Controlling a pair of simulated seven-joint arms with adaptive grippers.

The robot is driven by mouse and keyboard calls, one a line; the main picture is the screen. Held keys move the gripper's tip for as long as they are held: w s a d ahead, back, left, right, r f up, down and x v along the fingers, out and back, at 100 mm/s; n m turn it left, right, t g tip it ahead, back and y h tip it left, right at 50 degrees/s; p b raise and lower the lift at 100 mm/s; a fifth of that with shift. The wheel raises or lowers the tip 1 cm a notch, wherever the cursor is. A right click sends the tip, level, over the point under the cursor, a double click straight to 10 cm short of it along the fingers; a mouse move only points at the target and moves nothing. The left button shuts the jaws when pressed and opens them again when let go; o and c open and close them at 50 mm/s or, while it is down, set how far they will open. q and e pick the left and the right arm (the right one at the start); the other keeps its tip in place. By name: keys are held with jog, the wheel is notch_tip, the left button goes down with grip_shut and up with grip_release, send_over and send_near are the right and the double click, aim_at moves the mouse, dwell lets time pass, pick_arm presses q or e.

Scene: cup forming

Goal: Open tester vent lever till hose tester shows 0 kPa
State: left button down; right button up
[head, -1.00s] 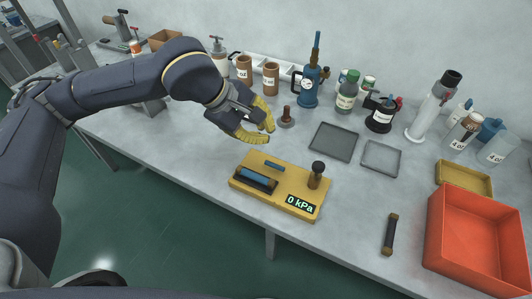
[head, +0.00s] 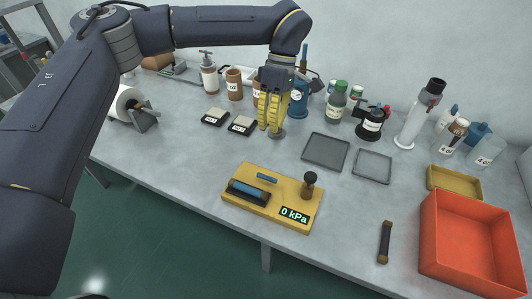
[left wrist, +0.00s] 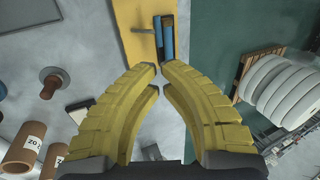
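The hose tester, a yellow board (head: 240,209), lies on the grey table, and its display (head: 294,215) reads 0 kPa. A dark round-topped knob (head: 309,183), perhaps the vent lever, stands upright at its right side. A blue hose piece (head: 248,191) lies in a dark holder on its left, with a small blue bar (head: 266,177) behind. My left gripper (head: 269,130) points down behind the tester, apart from it. In the left wrist view its yellow fingertips (left wrist: 159,69) nearly meet with nothing between them; part of the tester (left wrist: 133,25) shows beyond. My right gripper is out of view.
A small knobbed stand (head: 277,132) is close beside my left fingertips. Bottles and brown cups line the back. Two flat trays (head: 326,151) lie right of the gripper. A red bin (head: 470,240) and a dark bar (head: 385,242) are at right. Table left of the tester is clear.

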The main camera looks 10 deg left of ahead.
aim_at(263, 175)
pick_arm(q)
jog(key=x, duration=1.3)
jog(key=shift+s+f, duration=0.1)
jog(key=shift+f, duration=0.25)
